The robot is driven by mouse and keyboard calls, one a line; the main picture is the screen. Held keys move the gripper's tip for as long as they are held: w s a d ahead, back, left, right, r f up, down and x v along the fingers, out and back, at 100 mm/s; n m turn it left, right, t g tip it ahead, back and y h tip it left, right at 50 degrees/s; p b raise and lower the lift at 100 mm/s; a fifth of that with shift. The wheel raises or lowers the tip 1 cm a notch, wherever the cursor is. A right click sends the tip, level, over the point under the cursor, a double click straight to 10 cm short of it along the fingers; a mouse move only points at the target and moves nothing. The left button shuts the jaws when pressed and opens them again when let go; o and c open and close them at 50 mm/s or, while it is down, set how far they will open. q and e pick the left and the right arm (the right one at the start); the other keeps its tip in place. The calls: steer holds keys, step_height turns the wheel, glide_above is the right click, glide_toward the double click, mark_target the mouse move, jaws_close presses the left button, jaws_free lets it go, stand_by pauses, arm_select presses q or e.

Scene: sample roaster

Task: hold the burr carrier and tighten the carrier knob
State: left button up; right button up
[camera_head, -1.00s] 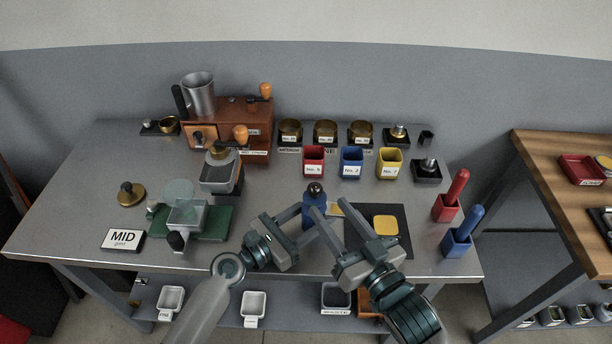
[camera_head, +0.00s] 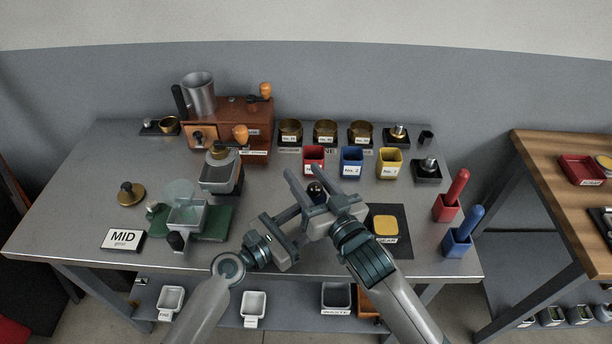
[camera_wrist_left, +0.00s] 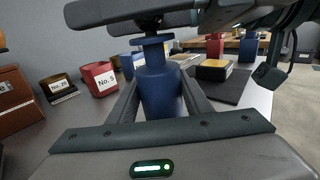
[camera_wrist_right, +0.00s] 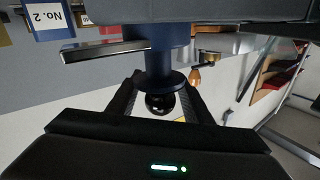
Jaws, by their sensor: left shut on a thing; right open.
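The burr carrier (camera_wrist_left: 162,92) is a blue cylinder with a narrow neck and a collar, and it stands upright. My left gripper (camera_head: 300,208) is shut on its body, with one finger on each side in the left wrist view. The carrier knob (camera_wrist_right: 160,103) is a dark round ball at the end of the carrier. The knob also shows in the head view (camera_head: 316,188), where my right gripper hides most of the blue body. My right gripper (camera_head: 308,184) is open, with its fingers on either side of the knob. Finger contact cannot be told.
Red (camera_head: 314,158), blue (camera_head: 351,162) and yellow (camera_head: 389,163) bins stand just behind the grippers. A dark mat (camera_head: 402,215) with a yellow block (camera_head: 385,226) lies to the right. A green mat (camera_head: 216,222) and a MID card (camera_head: 122,239) lie to the left.

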steer(key=c, duration=1.1)
steer(key=shift+o, duration=0.2)
steer(key=shift+w+m, duration=0.1)
steer(key=shift+m, duration=0.2)
steer(key=m+t+h, duration=0.1)
steer(key=h, duration=0.1)
steer(key=m+t+h, duration=0.1)
steer(key=h, duration=0.1)
steer(key=shift+w+d+r+m, duration=0.1)
steer(key=shift+w+d+m, duration=0.1)
steer(key=shift+d+m, duration=0.15)
steer(key=shift+d+h, duration=0.15)
steer(key=shift+h, duration=0.15)
steer(key=o, duration=1.1)
steer(key=shift+c, duration=0.2)
